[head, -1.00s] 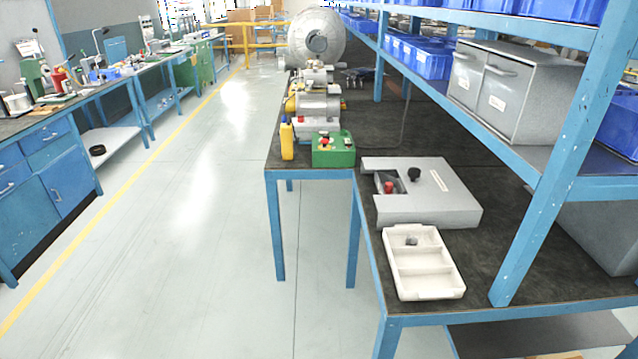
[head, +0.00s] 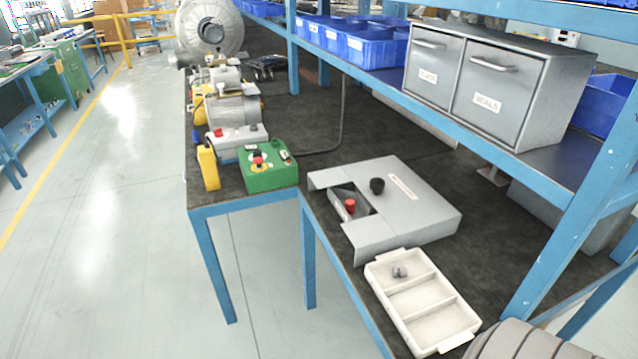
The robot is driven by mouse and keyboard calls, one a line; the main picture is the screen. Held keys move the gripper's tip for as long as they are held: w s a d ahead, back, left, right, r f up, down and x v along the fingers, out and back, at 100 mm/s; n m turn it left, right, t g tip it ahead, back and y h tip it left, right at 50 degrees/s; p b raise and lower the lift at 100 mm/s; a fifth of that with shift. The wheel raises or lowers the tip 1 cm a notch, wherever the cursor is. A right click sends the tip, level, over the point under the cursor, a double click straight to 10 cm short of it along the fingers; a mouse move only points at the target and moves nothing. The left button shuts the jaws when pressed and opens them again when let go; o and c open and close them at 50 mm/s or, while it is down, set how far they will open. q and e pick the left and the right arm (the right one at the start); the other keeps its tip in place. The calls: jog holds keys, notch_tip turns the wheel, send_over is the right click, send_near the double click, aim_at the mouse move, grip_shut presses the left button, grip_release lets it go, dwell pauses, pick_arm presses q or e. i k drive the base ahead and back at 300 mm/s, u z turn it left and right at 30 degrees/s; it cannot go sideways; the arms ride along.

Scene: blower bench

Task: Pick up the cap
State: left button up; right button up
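No piece is clearly marked as the cap. A red round-topped piece (head: 350,205) sits in the opening of that box. A small grey piece (head: 399,271) lies in the far compartment of the white tray (head: 418,325), just in front of the box. Neither of my grippers shows in the head view.
A blue shelf rack with grey drawers (head: 490,95) and blue bins (head: 372,48) overhangs the bench's right side. Dark bench top (head: 490,215) right of the grey box is clear.

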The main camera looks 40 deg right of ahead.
aim_at(350, 205)
jog(key=i, duration=1.9)
jog(key=z, duration=1.55)
